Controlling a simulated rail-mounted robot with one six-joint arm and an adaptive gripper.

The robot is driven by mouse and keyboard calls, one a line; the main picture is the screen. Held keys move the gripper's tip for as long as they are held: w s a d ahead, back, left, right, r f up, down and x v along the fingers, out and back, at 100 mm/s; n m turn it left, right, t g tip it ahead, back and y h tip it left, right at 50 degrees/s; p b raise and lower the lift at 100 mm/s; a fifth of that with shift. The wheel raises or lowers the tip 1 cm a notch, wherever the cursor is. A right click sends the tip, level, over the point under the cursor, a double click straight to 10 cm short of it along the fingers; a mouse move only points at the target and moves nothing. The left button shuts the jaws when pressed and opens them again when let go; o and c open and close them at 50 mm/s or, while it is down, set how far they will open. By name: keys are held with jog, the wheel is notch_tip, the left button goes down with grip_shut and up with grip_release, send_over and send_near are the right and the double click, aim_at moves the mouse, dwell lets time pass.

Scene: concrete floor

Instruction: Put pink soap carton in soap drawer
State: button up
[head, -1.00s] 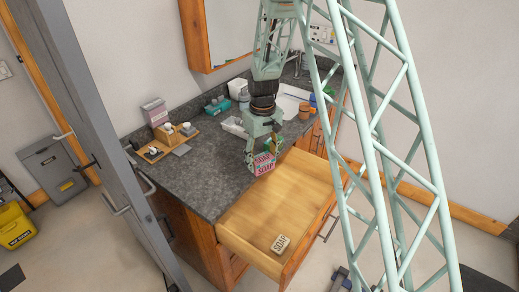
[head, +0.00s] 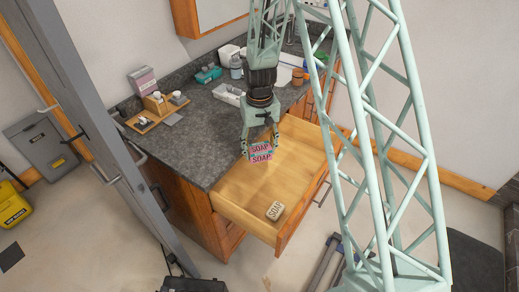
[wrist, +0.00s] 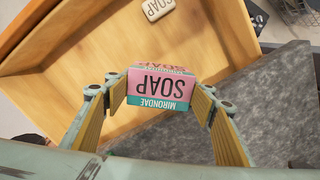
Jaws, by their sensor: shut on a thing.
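The pink soap carton (head: 261,154) has a teal band and the word SOAP on it. My gripper (head: 260,150) is shut on it, with one finger on each side. In the wrist view the carton (wrist: 160,86) sits between the fingertips of my gripper (wrist: 157,95). The soap drawer (head: 235,207) is pulled out from the counter, wooden and open at the top. The carton appears over the drawer's inner part, near the counter edge; its height above the drawer floor is hard to tell. A pale bar marked SOAP (head: 275,211) lies on the drawer floor near the front.
The dark stone counter (head: 195,150) adjoins the drawer's back edge. On it stand a wooden tray (head: 147,124) with small items, a white container (head: 229,94) and a teal box (head: 207,75). Most of the drawer floor is clear.

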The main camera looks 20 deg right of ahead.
notch_tip(320, 180, down, 6)
jog(key=b, duration=0.5)
jog(key=shift+b, duration=0.35)
jog(key=shift+f, duration=0.15)
jog(key=shift+s+a, duration=0.1)
